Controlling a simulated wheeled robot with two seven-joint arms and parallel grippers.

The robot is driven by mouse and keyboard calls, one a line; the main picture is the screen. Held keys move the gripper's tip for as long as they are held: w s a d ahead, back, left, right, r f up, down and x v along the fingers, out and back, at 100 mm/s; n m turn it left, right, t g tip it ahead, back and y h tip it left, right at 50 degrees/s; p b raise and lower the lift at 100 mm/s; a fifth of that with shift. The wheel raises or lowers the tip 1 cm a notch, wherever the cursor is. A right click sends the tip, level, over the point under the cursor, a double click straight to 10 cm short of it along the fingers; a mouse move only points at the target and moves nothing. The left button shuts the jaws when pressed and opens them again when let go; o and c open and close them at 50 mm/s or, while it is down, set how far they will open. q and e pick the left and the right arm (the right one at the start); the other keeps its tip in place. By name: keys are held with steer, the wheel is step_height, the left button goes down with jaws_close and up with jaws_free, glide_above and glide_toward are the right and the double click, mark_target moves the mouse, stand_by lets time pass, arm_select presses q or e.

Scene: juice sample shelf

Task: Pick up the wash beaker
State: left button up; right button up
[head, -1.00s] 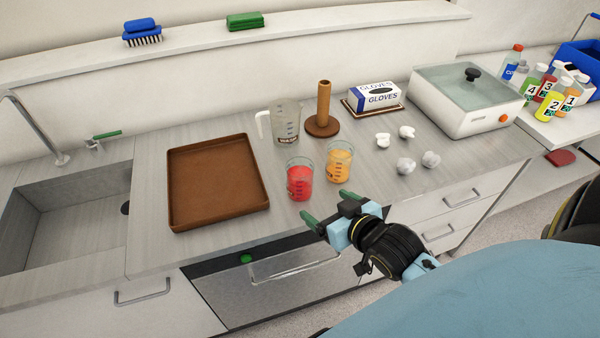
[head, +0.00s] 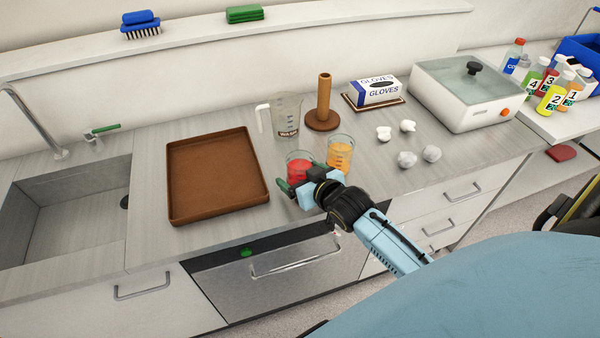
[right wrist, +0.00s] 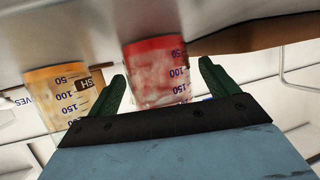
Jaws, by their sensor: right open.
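The wash beaker (head: 287,118) is a clear, handled jug marked WASH, upright on the counter behind the red beaker. My right gripper (head: 302,178) is open at the red beaker (head: 297,161), in front of the wash beaker. In the right wrist view, which is upside down, the red beaker (right wrist: 158,72) appears between the two green fingers (right wrist: 162,75); contact cannot be told. The orange beaker (head: 340,152) stands just right of it. My left gripper is out of view.
A brown tray (head: 215,210) lies to the left, beside the sink (head: 75,210). A brown post on a round base (head: 323,105) stands right of the wash beaker. Several white lumps (head: 407,159), a glove box (head: 375,92) and a lidded white bath (head: 455,105) are further right.

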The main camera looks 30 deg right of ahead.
steer(key=shift+w+f, duration=0.2)
steer(key=shift+w, duration=0.3)
steer(key=c, duration=1.1)
